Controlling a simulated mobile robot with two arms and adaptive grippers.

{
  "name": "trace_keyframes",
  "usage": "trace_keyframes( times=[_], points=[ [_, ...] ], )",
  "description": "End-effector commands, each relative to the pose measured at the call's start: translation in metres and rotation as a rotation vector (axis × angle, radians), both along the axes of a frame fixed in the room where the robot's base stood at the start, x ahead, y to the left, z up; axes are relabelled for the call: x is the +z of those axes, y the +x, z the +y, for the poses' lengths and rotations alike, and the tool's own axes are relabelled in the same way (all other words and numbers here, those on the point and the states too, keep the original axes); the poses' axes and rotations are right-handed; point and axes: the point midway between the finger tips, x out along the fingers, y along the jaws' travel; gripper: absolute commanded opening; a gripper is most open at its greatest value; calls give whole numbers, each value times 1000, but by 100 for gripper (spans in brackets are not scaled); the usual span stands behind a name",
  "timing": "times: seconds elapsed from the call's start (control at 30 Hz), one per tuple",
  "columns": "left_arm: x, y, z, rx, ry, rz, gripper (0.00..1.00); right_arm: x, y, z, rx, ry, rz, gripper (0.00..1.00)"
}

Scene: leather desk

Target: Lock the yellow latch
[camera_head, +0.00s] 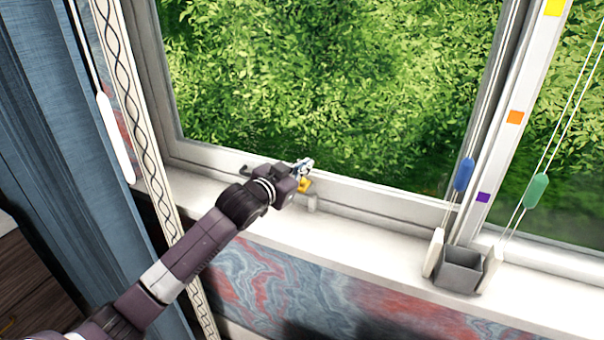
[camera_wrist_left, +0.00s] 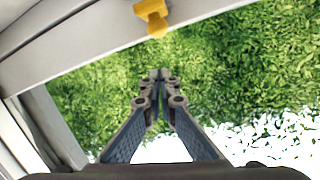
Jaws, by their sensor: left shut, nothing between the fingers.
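The yellow latch (camera_head: 305,185) sits on the lower rail of the window frame, just to the right of my left gripper in the head view. It also shows in the left wrist view (camera_wrist_left: 153,16) at the top, on the white frame. My left gripper (camera_head: 303,166) is shut and empty, with its fingertips close to the latch in the head view. In the left wrist view the fingers (camera_wrist_left: 158,76) come together in front of the glass, apart from the latch. The gripper partly covers the rail near the latch. My right gripper is in neither view.
The white window sill (camera_head: 375,235) runs below the frame and is mostly bare. A grey open box (camera_head: 460,270) stands on it at the right. Blue (camera_head: 464,174) and green (camera_head: 536,190) cord pulls hang near it. A blue curtain (camera_head: 60,130) hangs at the left.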

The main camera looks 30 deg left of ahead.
Motion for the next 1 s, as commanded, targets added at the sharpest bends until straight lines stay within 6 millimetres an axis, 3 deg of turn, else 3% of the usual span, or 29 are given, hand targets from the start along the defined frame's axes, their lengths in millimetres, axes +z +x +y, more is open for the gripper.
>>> trace_keyframes(
  times=[0.17,0.4,1.0],
  points=[
    [-5,26,-1,1,-1,2,0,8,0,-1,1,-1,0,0],
    [-32,8,8,0,0,3,0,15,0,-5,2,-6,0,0],
    [-40,4,9,0,0,-9,0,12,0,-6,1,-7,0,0]
  ],
)
